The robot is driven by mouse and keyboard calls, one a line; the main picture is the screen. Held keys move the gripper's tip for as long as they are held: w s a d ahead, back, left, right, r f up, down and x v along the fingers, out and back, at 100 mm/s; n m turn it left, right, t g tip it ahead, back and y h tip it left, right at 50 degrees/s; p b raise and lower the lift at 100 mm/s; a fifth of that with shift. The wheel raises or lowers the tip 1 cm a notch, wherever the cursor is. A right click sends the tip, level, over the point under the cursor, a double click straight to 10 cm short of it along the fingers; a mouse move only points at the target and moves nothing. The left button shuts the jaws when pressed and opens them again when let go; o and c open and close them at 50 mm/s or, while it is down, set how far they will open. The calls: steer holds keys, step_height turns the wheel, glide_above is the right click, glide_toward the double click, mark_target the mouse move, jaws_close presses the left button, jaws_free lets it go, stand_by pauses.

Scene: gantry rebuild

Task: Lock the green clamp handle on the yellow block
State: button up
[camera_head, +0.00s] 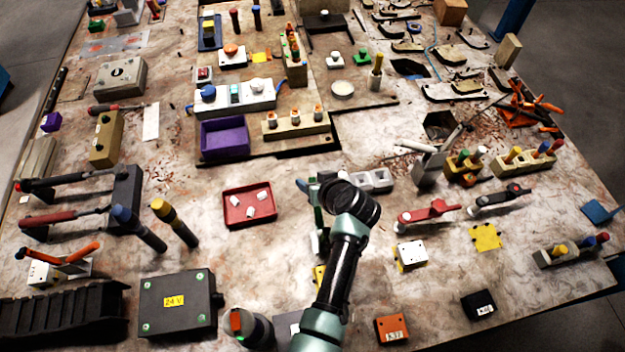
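My arm reaches up from the bottom middle of the head view. My gripper (308,186) is at its far end, left of the dark wrist joint; it is small and partly hidden, so I cannot tell whether it is open or shut. A narrow green upright piece (318,218), which looks like the green clamp handle, stands just below the gripper and left of my arm. I cannot tell whether they touch. A bit of yellow (319,274), perhaps the yellow block, shows below it at my arm's left edge. My arm hides most of this clamp.
A red tray (249,222) with white pieces lies left of my arm. A red-handled clamp (428,213) and a white block (411,255) are to the right. A grey 24 V box (178,302) stands lower left.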

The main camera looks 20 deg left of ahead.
jaws_close()
stand_by(1.2)
